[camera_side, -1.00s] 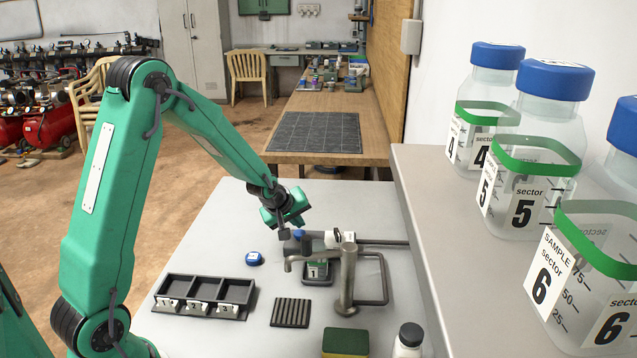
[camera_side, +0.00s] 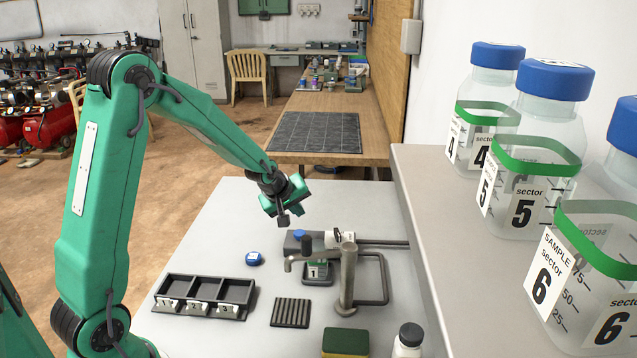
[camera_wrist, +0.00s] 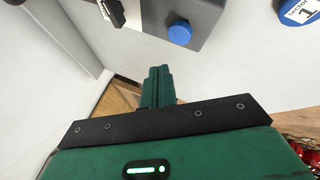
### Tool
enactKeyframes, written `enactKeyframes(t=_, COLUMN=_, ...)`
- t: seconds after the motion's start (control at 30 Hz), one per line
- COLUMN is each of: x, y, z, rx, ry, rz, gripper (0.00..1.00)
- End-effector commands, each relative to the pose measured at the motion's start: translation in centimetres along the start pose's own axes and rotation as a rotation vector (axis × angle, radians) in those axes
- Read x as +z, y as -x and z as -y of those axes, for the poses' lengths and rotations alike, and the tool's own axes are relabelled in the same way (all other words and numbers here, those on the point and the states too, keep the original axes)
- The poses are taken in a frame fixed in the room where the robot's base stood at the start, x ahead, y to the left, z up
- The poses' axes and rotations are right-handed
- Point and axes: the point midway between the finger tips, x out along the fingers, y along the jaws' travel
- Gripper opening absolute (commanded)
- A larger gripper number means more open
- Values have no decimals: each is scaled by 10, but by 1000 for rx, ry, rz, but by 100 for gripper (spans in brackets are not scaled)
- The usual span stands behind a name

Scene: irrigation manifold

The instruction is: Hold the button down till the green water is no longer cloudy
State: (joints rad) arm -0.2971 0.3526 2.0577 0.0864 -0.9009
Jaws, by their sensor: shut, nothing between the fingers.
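The blue button (camera_side: 299,234) sits on top of a grey box (camera_side: 291,243) behind the tap (camera_side: 347,270). The button also shows in the wrist view (camera_wrist: 180,32), beyond my fingertips and clear of them. My gripper (camera_side: 298,210) is above the button in the side view, apart from it, with its fingers shut together and empty; they show in the wrist view (camera_wrist: 159,70).
A blue cap (camera_side: 254,258) lies left of the tap, and a black three-slot rack (camera_side: 205,297) stands front left. A ribbed pad (camera_side: 290,313), a sponge (camera_side: 345,342) and a white bottle (camera_side: 408,341) are near the front. Large sample bottles (camera_side: 529,150) stand on the right shelf.

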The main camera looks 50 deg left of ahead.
Motion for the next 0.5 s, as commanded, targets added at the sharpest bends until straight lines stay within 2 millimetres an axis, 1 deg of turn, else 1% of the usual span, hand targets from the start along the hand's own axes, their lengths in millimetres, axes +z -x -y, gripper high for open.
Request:
enactKeyframes(t=0.2, x=-6, y=11, z=-7, rx=2, ry=0, rz=-1, gripper=0)
enactKeyframes(t=0.5, x=-6, y=13, z=-8, rx=0, ry=0, rz=0, gripper=0)
